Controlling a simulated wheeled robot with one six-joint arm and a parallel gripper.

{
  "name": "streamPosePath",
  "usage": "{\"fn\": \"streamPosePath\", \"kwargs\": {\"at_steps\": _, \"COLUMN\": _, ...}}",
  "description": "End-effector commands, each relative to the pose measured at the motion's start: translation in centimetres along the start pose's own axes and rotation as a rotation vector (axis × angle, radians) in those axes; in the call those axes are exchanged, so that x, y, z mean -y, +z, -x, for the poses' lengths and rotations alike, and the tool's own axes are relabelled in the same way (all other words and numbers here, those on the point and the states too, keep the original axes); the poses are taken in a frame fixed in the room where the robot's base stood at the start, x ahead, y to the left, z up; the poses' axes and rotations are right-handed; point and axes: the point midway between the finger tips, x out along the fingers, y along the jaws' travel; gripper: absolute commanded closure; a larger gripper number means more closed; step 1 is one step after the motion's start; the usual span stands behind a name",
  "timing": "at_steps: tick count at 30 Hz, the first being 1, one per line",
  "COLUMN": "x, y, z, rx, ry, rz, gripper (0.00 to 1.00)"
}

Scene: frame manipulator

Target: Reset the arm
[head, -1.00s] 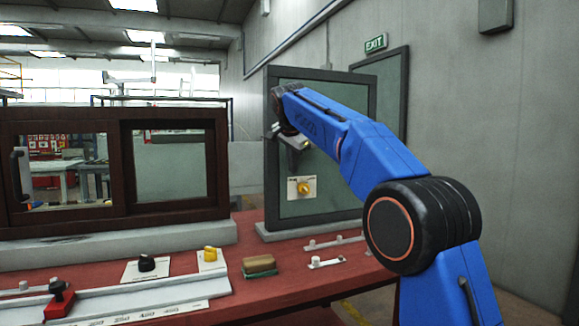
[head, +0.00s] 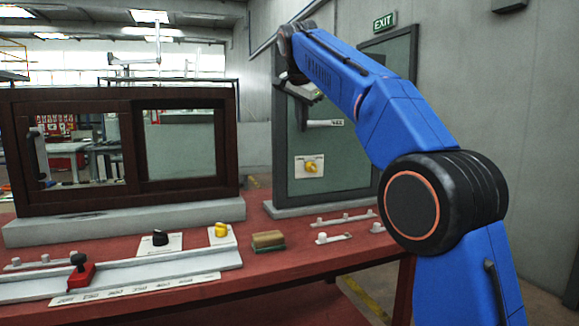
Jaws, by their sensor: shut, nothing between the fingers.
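My blue arm rises at the right of the head view and reaches up and left. My gripper (head: 306,92) is shut and empty, in front of the upper part of the grey-framed panel (head: 341,155). A white lever handle (head: 323,123) on that panel shows just below the gripper; I cannot tell whether they touch. A yellow knob on a white plate (head: 311,168) sits lower on the panel. The gripper's fingertips are small and partly dark in this view.
A red table (head: 290,262) carries a brown sliding-window frame (head: 128,197) at left, a black knob (head: 160,238), a yellow knob (head: 221,230), a sponge (head: 268,240) and a slider rail with a red-based handle (head: 81,272). White pegs (head: 321,238) stand near the right edge.

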Motion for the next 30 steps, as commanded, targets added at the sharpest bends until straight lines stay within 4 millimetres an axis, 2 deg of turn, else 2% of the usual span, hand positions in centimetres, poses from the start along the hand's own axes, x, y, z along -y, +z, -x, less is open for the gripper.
{"fn": "streamPosePath", "kwargs": {"at_steps": 6, "x": -5.9, "y": -0.7, "z": 1.1, "rx": 0.02, "ry": 0.016, "rz": 0.114, "gripper": 1.0}}
{"fn": "streamPosePath", "kwargs": {"at_steps": 15, "x": -15.8, "y": 0.4, "z": 1.5, "rx": 0.06, "ry": 0.032, "rz": 0.29, "gripper": 1.0}}
{"fn": "streamPosePath", "kwargs": {"at_steps": 23, "x": -25.3, "y": 3.2, "z": 1.1, "rx": 0.099, "ry": 0.038, "rz": 0.432, "gripper": 1.0}}
{"fn": "streamPosePath", "kwargs": {"at_steps": 30, "x": -34.6, "y": 7.2, "z": 0.0, "rx": 0.134, "ry": 0.037, "rz": 0.553, "gripper": 1.0}}
